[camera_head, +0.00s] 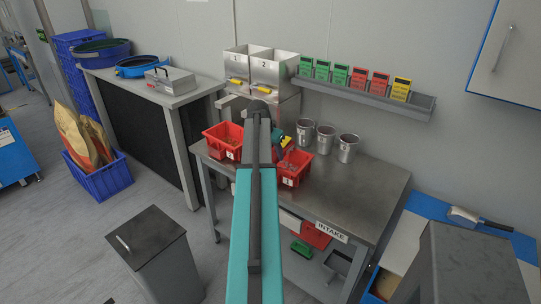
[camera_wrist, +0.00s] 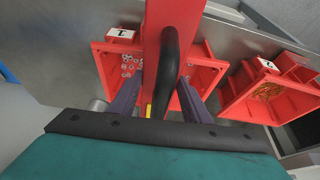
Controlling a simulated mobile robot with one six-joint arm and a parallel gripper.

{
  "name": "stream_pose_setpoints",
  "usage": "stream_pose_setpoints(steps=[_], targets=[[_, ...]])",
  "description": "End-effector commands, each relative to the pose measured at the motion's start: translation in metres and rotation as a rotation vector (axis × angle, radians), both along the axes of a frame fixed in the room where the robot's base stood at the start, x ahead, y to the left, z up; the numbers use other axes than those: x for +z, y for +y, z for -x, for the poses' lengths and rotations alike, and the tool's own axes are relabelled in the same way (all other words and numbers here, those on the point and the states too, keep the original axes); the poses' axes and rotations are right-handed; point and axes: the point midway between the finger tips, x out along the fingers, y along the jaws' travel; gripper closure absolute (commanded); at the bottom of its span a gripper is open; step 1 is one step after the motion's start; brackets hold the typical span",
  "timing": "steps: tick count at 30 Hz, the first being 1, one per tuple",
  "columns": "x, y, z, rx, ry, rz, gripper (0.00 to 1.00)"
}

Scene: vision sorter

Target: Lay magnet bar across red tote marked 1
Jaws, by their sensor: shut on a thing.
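The red tote marked 1 (camera_wrist: 98,62) is on the left in the wrist view, with metal nuts or washers inside. In the head view it is the right-hand red tote (camera_head: 290,181) on the steel table. My gripper (camera_wrist: 160,108) has its two dark fingers closed around the black handle (camera_wrist: 172,60) of the red magnet bar (camera_wrist: 153,22). The bar shows over the tote and hides part of its interior. I cannot tell whether it touches the rims. In the head view my arm mostly hides the gripper and bar.
A second red tote marked 2 (camera_wrist: 232,98), holding brass-coloured pieces, stands beside it. Metal cups (camera_head: 348,148) stand at the back of the steel table (camera_head: 350,190). Steel bins (camera_head: 273,70) and a card shelf (camera_head: 365,95) are behind. The table's front right is clear.

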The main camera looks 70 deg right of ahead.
Motion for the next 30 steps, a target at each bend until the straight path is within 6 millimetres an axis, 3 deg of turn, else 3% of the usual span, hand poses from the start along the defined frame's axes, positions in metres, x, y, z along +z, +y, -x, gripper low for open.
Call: stream_pose_setpoints(steps=[30], targets=[[0.0,-0.049,0.008,0.0,-0.001,0.002,1.0]])
